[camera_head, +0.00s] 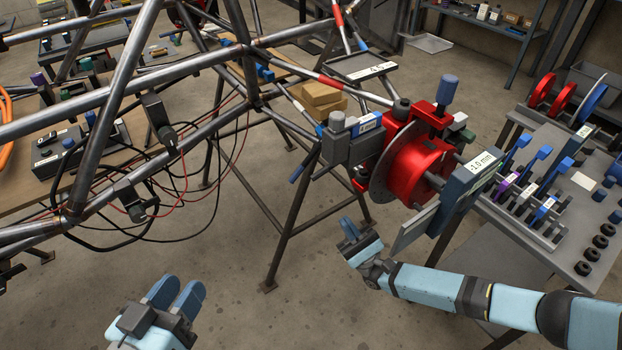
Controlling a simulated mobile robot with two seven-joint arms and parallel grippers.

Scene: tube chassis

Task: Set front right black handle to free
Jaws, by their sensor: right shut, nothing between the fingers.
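The tube chassis (215,50) fills the left and middle of the head view. A red hub assembly (415,165) with a grey disc is at its right corner. A dark knob (401,108) stands on top of this assembly; I cannot tell whether it is the front right black handle, or what its setting is. My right gripper (352,232) is shut and empty, below and left of the assembly, apart from it. My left gripper (177,292) is low at left, away from the chassis, with its two blue fingers close together; any gap is unclear.
A plate labelled 1.0 mm (472,175) projects right of the hub. A grey table (530,245) with several coloured levers and black knobs stands at right. Black and red cables (150,180) hang on the left. Chassis stand legs (285,230) reach the floor. The floor between my grippers is clear.

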